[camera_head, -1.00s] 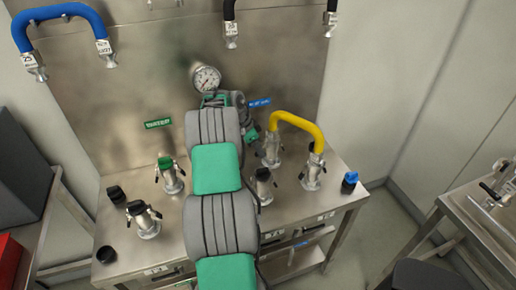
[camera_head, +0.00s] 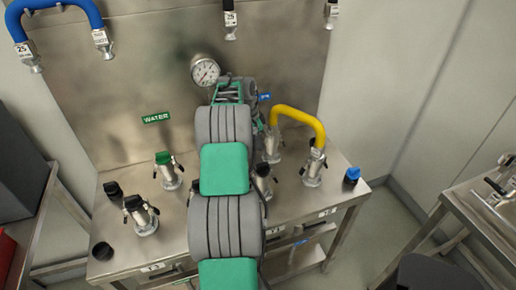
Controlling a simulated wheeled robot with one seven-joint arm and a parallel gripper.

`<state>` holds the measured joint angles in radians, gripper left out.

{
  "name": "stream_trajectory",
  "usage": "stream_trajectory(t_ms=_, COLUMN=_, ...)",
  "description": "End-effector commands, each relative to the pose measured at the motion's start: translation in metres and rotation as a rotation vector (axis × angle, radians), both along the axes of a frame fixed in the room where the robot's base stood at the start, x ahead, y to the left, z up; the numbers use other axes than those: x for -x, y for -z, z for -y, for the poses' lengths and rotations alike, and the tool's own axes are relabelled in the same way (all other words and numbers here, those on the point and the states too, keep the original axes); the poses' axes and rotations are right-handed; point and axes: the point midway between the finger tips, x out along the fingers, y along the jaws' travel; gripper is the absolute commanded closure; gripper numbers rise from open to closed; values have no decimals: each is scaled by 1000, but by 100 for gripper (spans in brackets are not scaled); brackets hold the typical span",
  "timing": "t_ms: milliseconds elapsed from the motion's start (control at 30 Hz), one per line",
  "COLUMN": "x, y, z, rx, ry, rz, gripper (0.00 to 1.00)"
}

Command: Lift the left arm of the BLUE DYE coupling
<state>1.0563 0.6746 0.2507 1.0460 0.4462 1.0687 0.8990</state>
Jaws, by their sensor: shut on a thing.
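The blue label (camera_head: 265,97) on the back panel is mostly hidden by my arm and its text cannot be read. Below it stands a metal coupling (camera_head: 272,148), taken as the BLUE DYE one, with the left end of a yellow hose (camera_head: 298,112) on it. My gripper (camera_head: 259,128) is at this coupling's left side, shut on its left arm. My arm covers the fingertips and that lever, so the lever's angle cannot be seen.
A second coupling (camera_head: 313,168) holds the hose's right end. A green-capped coupling (camera_head: 167,171) under the WATER label (camera_head: 157,118) and a black-capped one (camera_head: 142,215) stand left. A blue cap (camera_head: 351,178) lies at the right edge. A gauge (camera_head: 205,71) is behind.

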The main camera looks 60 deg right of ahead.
Motion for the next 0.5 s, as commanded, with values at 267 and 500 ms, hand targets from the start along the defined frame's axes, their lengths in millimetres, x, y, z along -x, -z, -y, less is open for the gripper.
stream_trajectory(t_ms=267, x=0, y=-3, z=0, rx=-65, ry=-3, rz=65, gripper=100)
stream_trajectory(t_ms=500, x=0, y=-3, z=0, rx=-65, ry=-3, rz=63, gripper=77)
